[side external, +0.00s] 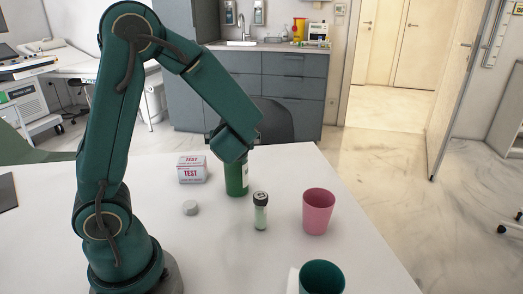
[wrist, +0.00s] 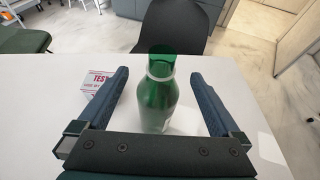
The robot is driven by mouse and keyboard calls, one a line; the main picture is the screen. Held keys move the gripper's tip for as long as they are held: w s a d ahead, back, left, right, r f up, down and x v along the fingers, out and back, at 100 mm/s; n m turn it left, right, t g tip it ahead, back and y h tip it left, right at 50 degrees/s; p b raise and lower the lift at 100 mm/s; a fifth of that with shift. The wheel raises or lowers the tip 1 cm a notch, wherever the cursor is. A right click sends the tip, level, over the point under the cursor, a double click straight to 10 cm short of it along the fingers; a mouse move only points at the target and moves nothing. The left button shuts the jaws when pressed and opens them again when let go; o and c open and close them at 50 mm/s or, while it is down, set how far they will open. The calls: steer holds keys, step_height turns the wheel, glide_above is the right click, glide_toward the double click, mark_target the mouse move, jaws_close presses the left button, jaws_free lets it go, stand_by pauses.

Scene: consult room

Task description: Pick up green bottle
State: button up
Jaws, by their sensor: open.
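A green bottle (side external: 237,178) stands upright on the white table, its upper part hidden behind the end of my arm in the side view. In the wrist view the green bottle (wrist: 157,98) stands between the two fingers of my gripper (wrist: 162,85), with a visible gap on each side. My gripper is open and holds nothing. In the side view its fingers cannot be made out clearly; the end of my arm is at the bottle's top.
A white TEST box (side external: 192,169) stands left of the bottle. A small vial (side external: 260,212), a pink cup (side external: 318,212) and a dark green cup (side external: 322,277) stand to the right and front. A grey round piece (side external: 190,208) lies nearer my base. A dark chair (wrist: 172,27) is beyond the table edge.

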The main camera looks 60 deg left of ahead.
steer(key=w+a+f, duration=0.2)
steer(key=a+f, duration=0.2)
steer(key=f, duration=0.2)
steer(key=shift+a, duration=0.15)
stand_by(0.3)
steer(key=c, duration=1.5)
steer(key=shift+w+r, duration=0.1)
steer(key=shift+r, duration=0.05)
steer(key=shift+s+a+r, duration=0.8)
steer(key=shift+s+r, duration=0.95)
steer(key=shift+s+a+r, duration=0.75)
steer(key=shift+s+r, duration=1.05)
steer(key=shift+s+a+r, duration=0.8)
steer(key=shift+s+r, duration=0.95)
